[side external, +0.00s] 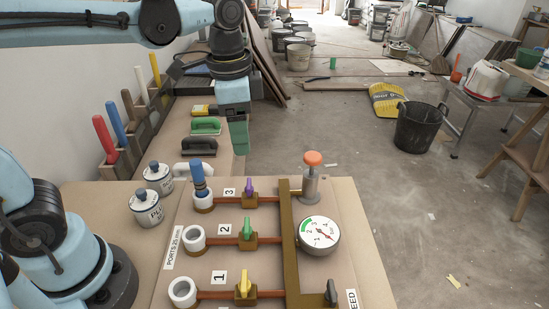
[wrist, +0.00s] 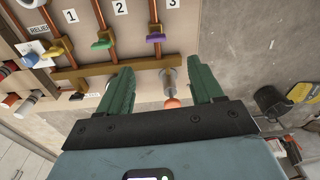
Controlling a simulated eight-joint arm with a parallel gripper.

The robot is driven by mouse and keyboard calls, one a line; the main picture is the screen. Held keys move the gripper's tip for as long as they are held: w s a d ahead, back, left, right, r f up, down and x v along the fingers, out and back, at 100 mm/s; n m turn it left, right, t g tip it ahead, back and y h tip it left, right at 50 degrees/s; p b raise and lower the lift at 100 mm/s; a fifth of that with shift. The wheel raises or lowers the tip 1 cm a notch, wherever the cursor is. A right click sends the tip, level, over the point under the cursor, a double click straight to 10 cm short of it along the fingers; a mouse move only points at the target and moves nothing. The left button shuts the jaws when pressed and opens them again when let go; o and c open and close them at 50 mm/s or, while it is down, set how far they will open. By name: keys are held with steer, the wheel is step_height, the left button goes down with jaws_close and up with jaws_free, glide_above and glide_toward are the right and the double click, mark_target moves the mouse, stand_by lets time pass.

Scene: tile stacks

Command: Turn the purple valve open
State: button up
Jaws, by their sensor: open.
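The purple valve (side external: 248,187) is a small handle on a brass body, on the copper pipe marked 3. In the wrist view the purple handle (wrist: 156,37) lies across its pipe. My gripper (side external: 238,146) hangs above and behind the panel in the side view, apart from the valve. Its green fingers are spread and empty in the wrist view (wrist: 161,66), with the purple handle beyond their tips. The green valve (side external: 247,228) and the yellow valve (side external: 244,283) sit on pipes 2 and 1.
An orange-topped metal cylinder (side external: 312,173) stands right of the purple valve, near a pressure gauge (side external: 319,236). A blue plug (side external: 199,178) stands in the port at pipe 3's left end. A black lever (side external: 330,292) is at the front right. Two cans (side external: 147,207) stand left.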

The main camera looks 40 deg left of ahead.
mark_target(249, 182)
steer(key=shift+m+g, duration=0.4)
steer(key=shift+m, duration=0.1)
steer(key=f, duration=1.1)
steer(key=shift+w+d+f, duration=0.25)
steer(key=shift+d+f, duration=0.15)
steer(key=c, duration=1.1)
steer(key=shift+o, duration=0.2)
